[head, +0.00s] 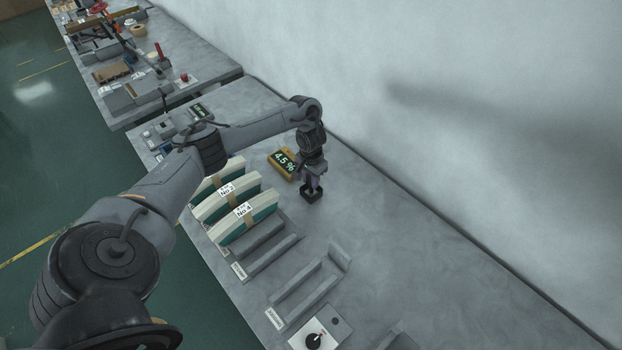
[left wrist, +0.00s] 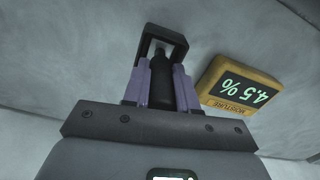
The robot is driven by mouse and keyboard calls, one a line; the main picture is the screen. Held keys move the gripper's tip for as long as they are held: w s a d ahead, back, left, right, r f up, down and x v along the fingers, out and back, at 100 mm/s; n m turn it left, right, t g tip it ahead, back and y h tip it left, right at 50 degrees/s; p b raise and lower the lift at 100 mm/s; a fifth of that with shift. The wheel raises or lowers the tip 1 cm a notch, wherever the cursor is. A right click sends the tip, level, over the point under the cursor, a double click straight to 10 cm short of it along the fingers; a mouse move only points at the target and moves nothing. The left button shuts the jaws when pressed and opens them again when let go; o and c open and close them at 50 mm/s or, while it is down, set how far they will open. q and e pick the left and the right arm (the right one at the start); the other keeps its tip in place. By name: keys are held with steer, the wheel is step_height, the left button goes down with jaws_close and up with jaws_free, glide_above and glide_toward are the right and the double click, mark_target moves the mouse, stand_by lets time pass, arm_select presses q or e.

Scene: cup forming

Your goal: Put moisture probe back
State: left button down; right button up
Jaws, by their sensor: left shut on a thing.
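My left gripper (head: 313,178) points down over the far part of the bench. In the left wrist view its two purple fingers (left wrist: 162,88) are shut on the black moisture probe (left wrist: 161,72). The probe's tip end reaches toward a small black square holder (head: 311,195), which also shows in the left wrist view (left wrist: 176,38). I cannot tell whether the tip is inside the holder or just above it. The yellow moisture meter (head: 278,157) reads 4.5 % and sits beside the gripper, also in the left wrist view (left wrist: 246,84). My right gripper is not in view.
Several cream and green slabs with number labels (head: 247,217) stand in a row left of the gripper. Grey rails (head: 305,286) and a control box with a black knob (head: 315,335) lie nearer. The wall (head: 480,130) runs along the right; bench right of the holder is clear.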

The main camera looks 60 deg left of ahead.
arm_select(q)
steer(key=c, duration=0.9)
jaws_free()
steer(key=shift+f, duration=0.1)
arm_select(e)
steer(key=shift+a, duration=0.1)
